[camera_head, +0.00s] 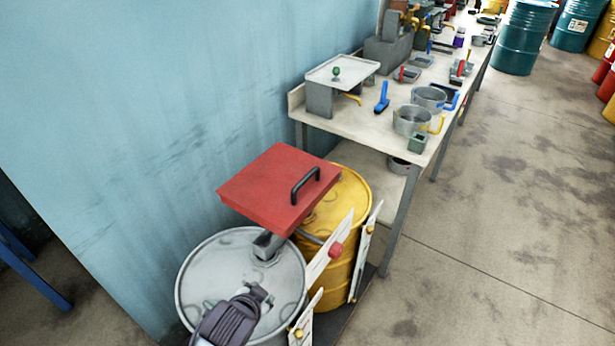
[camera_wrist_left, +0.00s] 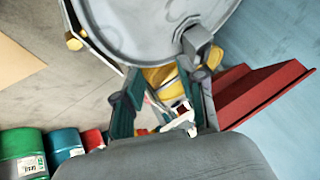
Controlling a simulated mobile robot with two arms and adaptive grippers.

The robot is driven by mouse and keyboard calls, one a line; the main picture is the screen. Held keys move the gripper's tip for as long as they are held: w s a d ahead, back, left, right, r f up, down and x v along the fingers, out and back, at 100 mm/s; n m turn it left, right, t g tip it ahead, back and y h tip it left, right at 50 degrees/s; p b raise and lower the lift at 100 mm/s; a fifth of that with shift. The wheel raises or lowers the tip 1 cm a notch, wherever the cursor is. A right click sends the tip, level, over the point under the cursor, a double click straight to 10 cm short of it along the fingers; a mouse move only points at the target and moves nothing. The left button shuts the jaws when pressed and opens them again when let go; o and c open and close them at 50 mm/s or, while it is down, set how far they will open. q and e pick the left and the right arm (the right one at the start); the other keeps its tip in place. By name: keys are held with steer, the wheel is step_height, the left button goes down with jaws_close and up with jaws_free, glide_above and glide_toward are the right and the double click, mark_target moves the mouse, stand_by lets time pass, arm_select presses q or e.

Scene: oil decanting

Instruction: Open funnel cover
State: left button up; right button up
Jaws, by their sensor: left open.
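The funnel cover is a red square lid (camera_head: 280,187) with a black bar handle (camera_head: 305,184) near its right edge. It sits over the yellow drum (camera_head: 345,205) and looks shut; the funnel beneath is hidden. In the left wrist view the red cover (camera_wrist_left: 262,92) shows at the right, outside the fingers. My left gripper (camera_head: 258,290) is over the white drum (camera_head: 205,275), in front of the cover and apart from the handle. In the wrist view its fingers (camera_wrist_left: 160,100) are spread with nothing held between them. My right gripper is not in view.
A grey elbow fitting (camera_head: 268,243) stands between my gripper and the cover. White sign boards (camera_head: 330,250) stand at the drums' right side. A blue wall (camera_head: 170,130) is close on the left. A workbench (camera_head: 375,125) holds pots and tools; floor to the right is clear.

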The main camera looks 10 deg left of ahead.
arm_select(q)
steer(key=w+d+r+m+t, duration=0.2)
steer(key=w+r+m+t, duration=0.15)
steer(key=w+r, duration=0.45)
steer(key=m+t+h, duration=0.1)
steer(key=m+t, duration=0.2)
steer(key=t, duration=0.1)
glide_toward(306, 180)
steer(key=w, duration=0.3)
steer(key=w+f+p, duration=0.1)
steer(key=w, duration=0.3)
steer(key=w+f+p, duration=0.1)
steer(key=w, duration=0.2)
steer(key=shift+w+d, duration=0.1)
steer(key=shift+w, duration=0.2)
steer(key=shift+w+f, duration=0.1)
steer(key=shift+w, duration=0.3)
jaws_close()
